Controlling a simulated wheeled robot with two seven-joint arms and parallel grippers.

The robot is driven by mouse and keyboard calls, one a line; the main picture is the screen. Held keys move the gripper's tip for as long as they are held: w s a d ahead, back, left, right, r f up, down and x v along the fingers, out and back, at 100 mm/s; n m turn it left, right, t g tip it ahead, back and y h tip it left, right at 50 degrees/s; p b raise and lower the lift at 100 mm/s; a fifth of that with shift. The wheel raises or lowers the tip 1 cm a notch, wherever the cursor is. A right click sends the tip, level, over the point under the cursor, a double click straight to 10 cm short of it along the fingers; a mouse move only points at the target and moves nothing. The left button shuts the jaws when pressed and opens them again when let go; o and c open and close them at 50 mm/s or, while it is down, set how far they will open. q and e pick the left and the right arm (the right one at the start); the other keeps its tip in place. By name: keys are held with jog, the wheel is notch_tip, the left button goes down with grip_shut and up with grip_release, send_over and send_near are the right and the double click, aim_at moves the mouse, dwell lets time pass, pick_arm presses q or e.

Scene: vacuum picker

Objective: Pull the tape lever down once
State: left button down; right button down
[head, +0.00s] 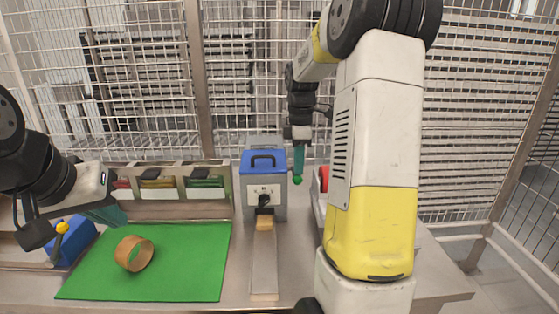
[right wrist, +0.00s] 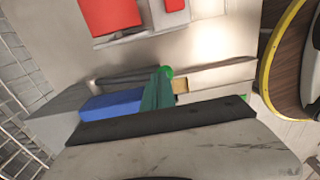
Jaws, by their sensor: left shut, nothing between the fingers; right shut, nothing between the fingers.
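A grey device with a blue top and black handle (head: 263,162) stands at the back middle of the bench. Its white front panel has a small black knob or lever (head: 264,201), with a tan block (head: 264,222) below it on a long pale track (head: 263,265). I cannot tell for sure which part is the tape lever. My right gripper (head: 298,178), teal with a green tip, is shut and empty beside the device's right upper edge. In the right wrist view its fingers (right wrist: 160,90) overlap the blue top (right wrist: 108,104). My left gripper (head: 120,218) is shut and empty above the mat's back-left corner.
A tan ring (head: 134,253) lies on a green mat (head: 185,275). A blue box (head: 75,243) and a yellow knob (head: 62,227) are at the left. A rack of coloured items (head: 170,195) stands behind the mat. My right arm hides the bench's right part.

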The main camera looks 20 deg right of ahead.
aim_at(299, 178)
jog(key=shift+f, duration=0.1)
jog(key=shift+s+a+f, duration=0.1)
jog(key=shift+s+f, duration=0.15)
jog(key=shift+f, duration=0.55)
jog(key=shift+s+f, duration=0.25)
jog(key=shift+f, duration=0.5)
jog(key=shift+f, duration=0.2)
jog(key=shift+s+f, duration=0.15)
jog(key=shift+f, duration=1.5)
jog(key=shift+w+f, duration=0.2)
jog(key=shift+f, duration=1.5)
